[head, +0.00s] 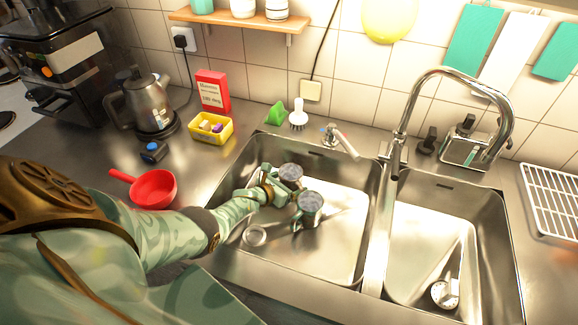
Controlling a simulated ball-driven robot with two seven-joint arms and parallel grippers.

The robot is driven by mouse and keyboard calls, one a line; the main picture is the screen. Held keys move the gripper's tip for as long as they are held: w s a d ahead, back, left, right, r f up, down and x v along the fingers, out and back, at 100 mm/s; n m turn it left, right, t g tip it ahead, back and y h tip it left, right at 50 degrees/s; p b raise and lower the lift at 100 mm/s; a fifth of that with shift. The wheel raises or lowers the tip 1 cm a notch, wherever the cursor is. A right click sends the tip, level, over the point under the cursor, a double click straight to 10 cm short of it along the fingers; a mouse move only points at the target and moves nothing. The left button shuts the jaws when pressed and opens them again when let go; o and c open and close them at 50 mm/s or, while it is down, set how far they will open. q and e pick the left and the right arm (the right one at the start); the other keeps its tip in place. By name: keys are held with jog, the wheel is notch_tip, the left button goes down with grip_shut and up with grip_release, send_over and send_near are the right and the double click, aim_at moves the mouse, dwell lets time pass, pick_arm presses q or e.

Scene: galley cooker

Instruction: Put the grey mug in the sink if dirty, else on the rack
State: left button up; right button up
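My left arm reaches into the left sink basin (345,215) from the left. My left gripper (301,190) is low in that basin, its two green fingers spread apart. Each finger carries a round, speckled grey part on top. I see no mug between them. I cannot make out a grey mug anywhere in this view. The white wire rack (553,200) lies on the counter at the far right, with nothing seen on its visible part. My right gripper is not in view.
A tap (400,125) arches between the basins. The right basin (420,235) shows only its drain fitting (446,292). A red pan (153,189), yellow box (211,129), kettle (146,100) and red carton (212,91) stand left. Cups sit on a wall shelf (237,20).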

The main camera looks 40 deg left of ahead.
pick_arm(q)
jog(key=shift+r, duration=0.3)
jog(key=p+v, duration=0.5)
jog(key=v, duration=0.2)
jog(key=shift+s+r+p, duration=0.1)
jog(key=shift+s+p, duration=0.15)
jog(key=shift+p, duration=0.05)
